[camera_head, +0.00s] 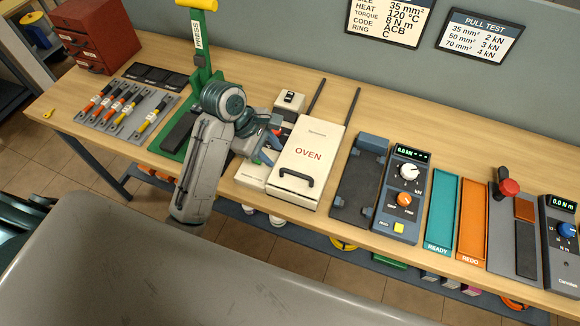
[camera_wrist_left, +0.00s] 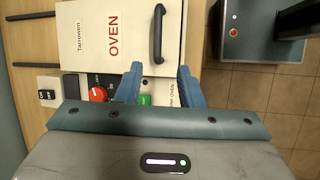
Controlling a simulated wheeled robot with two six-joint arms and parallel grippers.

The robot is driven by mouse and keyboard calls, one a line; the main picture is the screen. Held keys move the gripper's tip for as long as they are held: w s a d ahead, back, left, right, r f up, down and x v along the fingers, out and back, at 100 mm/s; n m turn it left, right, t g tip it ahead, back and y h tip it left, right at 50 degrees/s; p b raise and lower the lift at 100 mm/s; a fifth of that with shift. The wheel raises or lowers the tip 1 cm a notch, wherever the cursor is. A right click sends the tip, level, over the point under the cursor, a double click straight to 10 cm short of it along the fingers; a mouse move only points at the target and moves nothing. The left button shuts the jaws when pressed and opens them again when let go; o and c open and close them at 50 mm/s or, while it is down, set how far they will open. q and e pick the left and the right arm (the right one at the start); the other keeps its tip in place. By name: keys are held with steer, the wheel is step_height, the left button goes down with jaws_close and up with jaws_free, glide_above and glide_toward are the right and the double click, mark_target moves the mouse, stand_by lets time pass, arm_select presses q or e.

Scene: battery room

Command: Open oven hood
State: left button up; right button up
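The oven hood (camera_head: 309,152) is a cream lid lettered OVEN in red, lying flat and looking closed. Its black handle (camera_head: 297,178) is at the front edge. The hood also shows in the left wrist view (camera_wrist_left: 120,60), with the handle (camera_wrist_left: 158,33) above my fingertips. My left gripper (camera_head: 270,146) is just left of the hood, over the oven's control side. In the wrist view its two blue fingers (camera_wrist_left: 160,72) are apart, with nothing held between them. A red knob (camera_wrist_left: 98,94) and a green button (camera_wrist_left: 145,100) sit by the left finger, partly hidden. My right gripper is not in view.
A green press (camera_head: 200,70) stands left of my arm, beside a rack of coloured-handled cables (camera_head: 125,108). Right of the oven are a dark plate (camera_head: 355,190), a pull tester (camera_head: 405,190) and READY (camera_head: 442,210) and REDO (camera_head: 473,215) trays. Two dark rods extend behind the hood.

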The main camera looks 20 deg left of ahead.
mark_target(293, 172)
arm_select(q)
steer(key=shift+n, duration=0.3)
steer(key=x, duration=0.9)
steer(key=shift+w+d+r+p, duration=0.2)
steer(key=shift+d+p, duration=0.1)
steer(key=shift+w+d+f, duration=0.1)
steer(key=shift+f, duration=0.45)
steer(key=c, duration=0.7)
jaws_close()
